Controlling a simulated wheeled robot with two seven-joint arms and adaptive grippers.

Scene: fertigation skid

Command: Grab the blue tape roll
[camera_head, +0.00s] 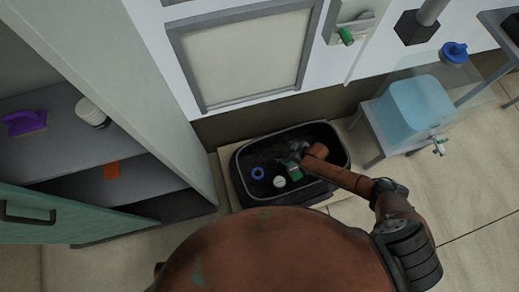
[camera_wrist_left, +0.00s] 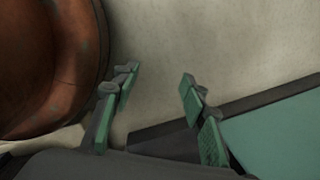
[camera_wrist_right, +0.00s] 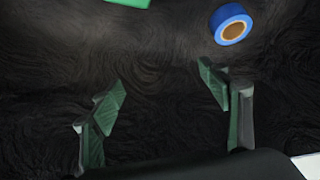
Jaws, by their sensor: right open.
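The blue tape roll (camera_head: 253,173) lies in the left part of a black tub (camera_head: 238,177) on the floor. In the right wrist view the roll (camera_wrist_right: 221,17) shows at the upper right, with its brown core facing up. My right gripper (camera_head: 293,158) reaches down into the tub, to the right of the roll in the head view. In the right wrist view my right gripper (camera_wrist_right: 163,90) is open and empty, its fingertips apart from the roll. My left gripper (camera_wrist_left: 158,78) is open and empty in the left wrist view, beside a reddish-brown rounded body.
A white round item (camera_head: 279,181) and a green item (camera_head: 296,175) lie in the tub near the roll. An open cabinet with shelves (camera_head: 60,150) stands at left. A translucent blue tank (camera_head: 415,110) sits on a stand at right.

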